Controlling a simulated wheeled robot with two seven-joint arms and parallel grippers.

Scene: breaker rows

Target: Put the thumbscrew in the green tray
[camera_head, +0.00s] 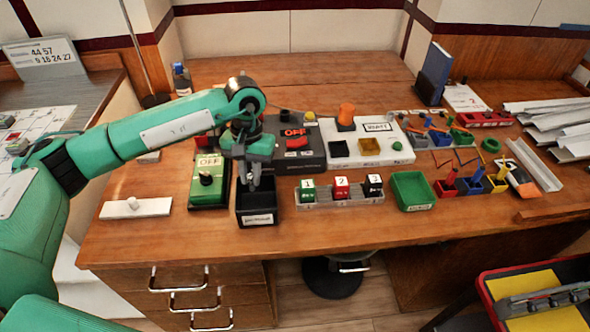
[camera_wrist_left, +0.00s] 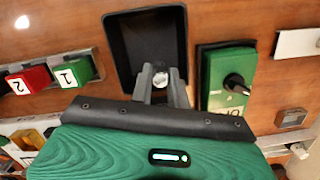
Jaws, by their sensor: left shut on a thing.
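My left gripper (camera_head: 252,183) points down over the black bin (camera_head: 258,221) near the front edge of the table. It is shut on a small silvery thumbscrew, which shows between the fingertips in the left wrist view (camera_wrist_left: 160,78). In the head view the thumbscrew is too small to make out. The black bin also shows in the left wrist view (camera_wrist_left: 122,50), just beyond the fingertips, and its visible floor looks empty. The green tray (camera_head: 411,190) stands to the right on the table, with a white label on its front. My right gripper is out of view.
A rack of numbered green, red and black blocks (camera_head: 340,188) stands between the black bin and the green tray. A green switch box (camera_head: 209,182) is left of the bin. Behind are a dark OFF panel (camera_head: 295,146) and a white panel (camera_head: 368,143) with an orange knob.

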